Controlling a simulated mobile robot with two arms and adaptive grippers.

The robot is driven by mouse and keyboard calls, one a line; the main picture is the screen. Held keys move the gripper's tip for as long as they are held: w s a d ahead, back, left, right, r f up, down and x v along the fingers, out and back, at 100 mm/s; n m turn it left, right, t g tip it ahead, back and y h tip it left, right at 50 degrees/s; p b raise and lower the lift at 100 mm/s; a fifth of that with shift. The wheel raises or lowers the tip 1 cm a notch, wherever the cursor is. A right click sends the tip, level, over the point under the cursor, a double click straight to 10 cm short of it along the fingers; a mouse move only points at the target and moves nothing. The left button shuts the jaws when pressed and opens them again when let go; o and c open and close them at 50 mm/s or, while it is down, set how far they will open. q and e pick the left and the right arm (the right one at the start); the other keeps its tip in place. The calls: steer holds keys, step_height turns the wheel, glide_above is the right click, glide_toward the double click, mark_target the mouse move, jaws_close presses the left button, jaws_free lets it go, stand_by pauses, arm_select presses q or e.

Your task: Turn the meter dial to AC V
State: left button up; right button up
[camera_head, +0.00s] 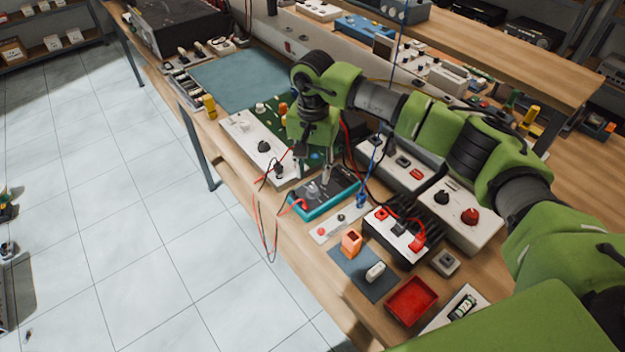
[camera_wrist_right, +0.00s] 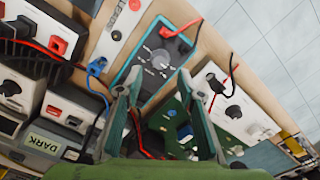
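The meter (camera_head: 335,205) is a teal-edged box with a dark face, lying near the front edge of the bench. In the right wrist view its face shows a round grey dial (camera_wrist_right: 160,58) with white markings around it; the dial's setting is too small to read. A red lead (camera_wrist_right: 180,28) runs to the meter's face. My right gripper (camera_head: 313,180) points down over the meter, partly hiding its face. In the wrist view the gripper (camera_wrist_right: 158,80) has its two fingers spread, with the dial showing between and beyond the tips. Contact cannot be told. My left gripper is not in view.
A white panel with black knobs (camera_head: 264,147) stands left of the meter. A black-and-white box with red plugs (camera_head: 400,232), a blue plug (camera_head: 361,200), a red tray (camera_head: 411,300) and an orange holder (camera_head: 351,241) are to its right. Loose leads (camera_head: 266,225) hang over the front edge.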

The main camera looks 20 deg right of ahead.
mark_target(313, 188)
steer(key=shift+f+p, duration=0.55)
steer(key=shift+f, duration=2.2)
jaws_close()
